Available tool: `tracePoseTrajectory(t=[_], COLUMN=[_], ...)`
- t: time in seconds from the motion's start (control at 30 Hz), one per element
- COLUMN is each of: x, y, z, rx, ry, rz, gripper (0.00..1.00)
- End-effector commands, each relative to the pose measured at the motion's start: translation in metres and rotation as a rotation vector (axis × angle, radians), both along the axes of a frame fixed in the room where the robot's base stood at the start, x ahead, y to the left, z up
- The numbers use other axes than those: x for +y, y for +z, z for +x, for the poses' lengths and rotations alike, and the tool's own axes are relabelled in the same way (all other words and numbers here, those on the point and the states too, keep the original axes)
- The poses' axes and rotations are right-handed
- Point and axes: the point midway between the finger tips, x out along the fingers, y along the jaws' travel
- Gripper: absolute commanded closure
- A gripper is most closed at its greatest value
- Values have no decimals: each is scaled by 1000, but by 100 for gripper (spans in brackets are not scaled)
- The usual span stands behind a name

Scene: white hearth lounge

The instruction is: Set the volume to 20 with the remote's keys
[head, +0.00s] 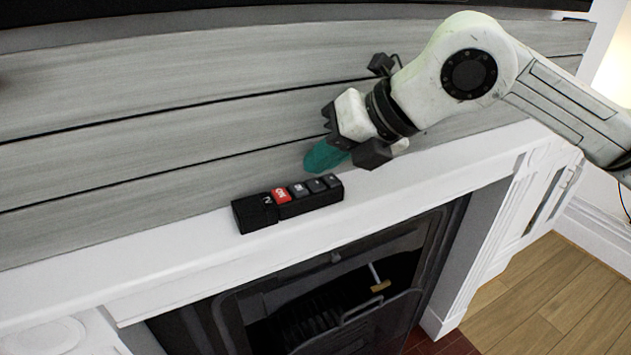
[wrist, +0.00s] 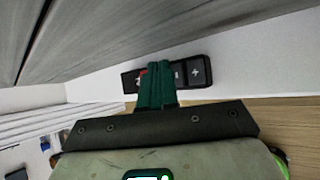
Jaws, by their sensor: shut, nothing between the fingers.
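The black remote (head: 257,214) lies on the white mantel shelf. It has a row of several keys, one of them red (head: 281,195) and the rest dark with pale marks. My gripper (head: 312,166) is shut and empty, its green fingertips just above and behind the remote near its right-hand keys. In the wrist view the shut fingers (wrist: 156,72) cover the middle of the remote (wrist: 190,87). A sliver of the red key shows left of the fingertips, and dark keys show to their right. Whether the fingertips touch a key I cannot tell.
The white mantel shelf (head: 120,262) is clear on both sides of the remote. A grey plank wall (head: 130,120) rises right behind it. A dark fireplace (head: 330,300) opens below. The lower edge of a black panel (head: 300,5) shows at the top.

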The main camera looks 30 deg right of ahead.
Motion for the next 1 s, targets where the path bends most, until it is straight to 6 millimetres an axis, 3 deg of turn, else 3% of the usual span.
tracePoseTrajectory(t=[1.0], x=[0], y=[-10], z=[0], rx=[0], ry=[0], rz=[0], gripper=[100])
